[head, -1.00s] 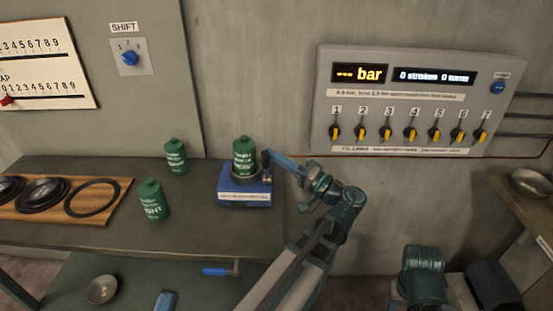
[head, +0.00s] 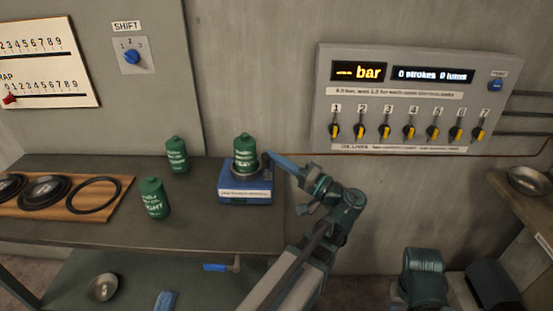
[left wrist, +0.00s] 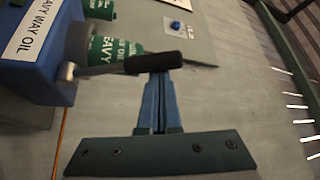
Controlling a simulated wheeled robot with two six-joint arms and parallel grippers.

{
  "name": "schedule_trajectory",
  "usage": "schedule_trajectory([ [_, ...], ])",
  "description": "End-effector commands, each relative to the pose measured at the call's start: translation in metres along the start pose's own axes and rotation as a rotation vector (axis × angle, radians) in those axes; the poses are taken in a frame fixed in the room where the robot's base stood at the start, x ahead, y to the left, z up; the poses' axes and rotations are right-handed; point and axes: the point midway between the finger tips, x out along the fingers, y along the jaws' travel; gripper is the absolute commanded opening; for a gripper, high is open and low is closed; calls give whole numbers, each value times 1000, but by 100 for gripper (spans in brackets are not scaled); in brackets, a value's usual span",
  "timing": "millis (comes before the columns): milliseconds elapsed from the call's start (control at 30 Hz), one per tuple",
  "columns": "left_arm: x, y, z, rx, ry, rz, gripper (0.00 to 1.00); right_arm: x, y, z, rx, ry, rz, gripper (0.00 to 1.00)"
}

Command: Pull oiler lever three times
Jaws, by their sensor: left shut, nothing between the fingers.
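The oiler (head: 245,197) is a blue box at the right end of the bench, with a green heavy oil bottle (head: 245,155) on top. Its lever has a black grip (left wrist: 152,62) on a metal rod, seen in the left wrist view. My left gripper (head: 273,158) has its blue fingers shut and empty. Their tips meet the lever's grip in the picture; I cannot tell whether they touch it. In the left wrist view the fingers (left wrist: 157,82) point up at the grip near its free end. My right gripper is not in view.
Two more green bottles (head: 176,155) (head: 154,198) stand on the bench left of the oiler. A wooden board (head: 112,207) with dark rings lies further left. The wall panel (head: 405,98) reads 0 strokes and 0 turns. A blue-handled valve (head: 214,267) is below the bench edge.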

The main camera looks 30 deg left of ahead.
Motion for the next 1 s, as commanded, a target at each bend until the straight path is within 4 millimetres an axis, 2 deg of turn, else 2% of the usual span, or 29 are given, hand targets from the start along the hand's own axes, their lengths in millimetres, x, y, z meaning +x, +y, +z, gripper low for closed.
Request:
schedule_trajectory([
  [133,8,-4,-17,0,-4,-1,0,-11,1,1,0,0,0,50],
  [267,19,-7,-44,1,-1,-1,0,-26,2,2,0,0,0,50],
  [300,2,1,-36,-1,4,1,0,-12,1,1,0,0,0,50],
  [600,-59,3,-36,-1,6,1,0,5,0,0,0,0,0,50],
  [800,-80,3,-36,-1,4,0,0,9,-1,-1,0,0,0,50],
  [1000,-85,2,-35,0,3,0,0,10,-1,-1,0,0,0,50],
])
